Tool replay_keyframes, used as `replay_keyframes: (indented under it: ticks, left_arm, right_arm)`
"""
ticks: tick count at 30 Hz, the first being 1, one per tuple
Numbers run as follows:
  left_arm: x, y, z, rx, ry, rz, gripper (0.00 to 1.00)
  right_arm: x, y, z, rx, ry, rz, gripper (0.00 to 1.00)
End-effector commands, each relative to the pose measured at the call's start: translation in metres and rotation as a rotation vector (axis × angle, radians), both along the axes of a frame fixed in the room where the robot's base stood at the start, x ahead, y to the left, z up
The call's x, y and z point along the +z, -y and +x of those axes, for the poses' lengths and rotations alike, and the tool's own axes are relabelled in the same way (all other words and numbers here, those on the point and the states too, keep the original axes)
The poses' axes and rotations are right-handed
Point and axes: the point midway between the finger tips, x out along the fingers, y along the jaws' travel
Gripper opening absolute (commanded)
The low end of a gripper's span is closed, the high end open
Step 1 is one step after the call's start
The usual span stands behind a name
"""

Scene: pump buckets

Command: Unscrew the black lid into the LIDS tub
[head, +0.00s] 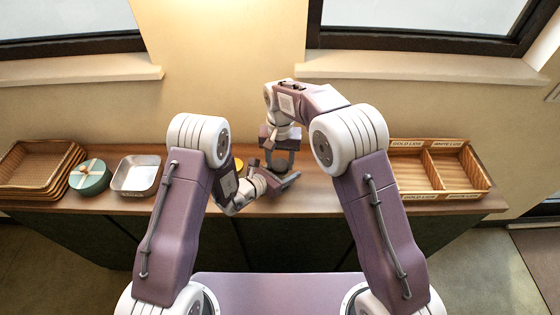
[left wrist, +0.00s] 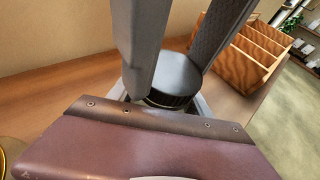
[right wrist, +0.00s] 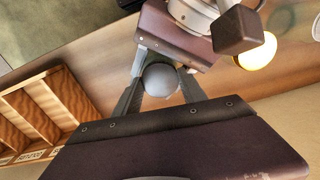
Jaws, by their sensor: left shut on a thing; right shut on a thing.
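The black lid (left wrist: 178,78) is a round, dark disc with a ridged edge, on top of a jar whose body is mostly hidden. My right gripper (head: 283,158) is shut on the lid from above. My left gripper (head: 279,181) is shut on the jar below the lid, reaching in low from the side. A silver metal tub (head: 136,176) stands left of the arms on the counter. I can read no LIDS label on it.
The wooden counter (head: 312,192) carries stacked woven trays (head: 40,168) and a teal round box (head: 90,177) on the left. A yellow round thing (head: 239,164) is behind my left arm. A divided wooden crate (head: 437,170) with small lettered labels stands on the right.

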Motion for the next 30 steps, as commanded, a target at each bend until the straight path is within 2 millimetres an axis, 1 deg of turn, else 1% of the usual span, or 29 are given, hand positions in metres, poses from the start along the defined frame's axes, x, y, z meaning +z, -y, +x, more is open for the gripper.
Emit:
replay_keyframes:
  ticks: [1,3,16,17,21,24,27,30]
  left_arm:
    - [0.0,-0.001,0.001,0.002,0.0,0.0,0.0]
    - [0.0,-0.001,0.0,0.002,0.0,0.0,0.0]
    - [0.0,0.001,0.0,-0.002,0.001,-0.001,0.0]
    - [0.0,0.001,0.0,-0.002,0.001,-0.001,0.0]
    - [0.0,0.001,0.0,-0.002,0.0,0.0,0.0]
    - [0.0,0.0,0.0,-0.001,-0.001,0.0,0.0]
    - [0.0,0.0,0.0,-0.001,0.0,0.0,0.0]
    - [0.0,0.0,0.0,0.0,0.0,0.0,0.0]
  right_arm:
    - [0.0,0.001,0.0,-0.001,-0.001,-0.002,0.54]
    - [0.0,0.001,0.0,-0.001,-0.001,-0.002,0.7]
    - [0.001,-0.001,0.0,-0.002,0.0,0.002,0.7]
    - [0.003,-0.001,0.0,-0.001,0.0,0.003,0.7]
    - [0.026,-0.002,0.0,-0.001,0.003,0.006,0.7]
    - [0.039,-0.002,0.0,-0.001,0.002,0.004,0.7]
    - [0.045,-0.001,0.0,-0.002,0.0,0.002,0.7]
    - [0.046,0.0,0.0,-0.002,0.0,0.001,0.7]
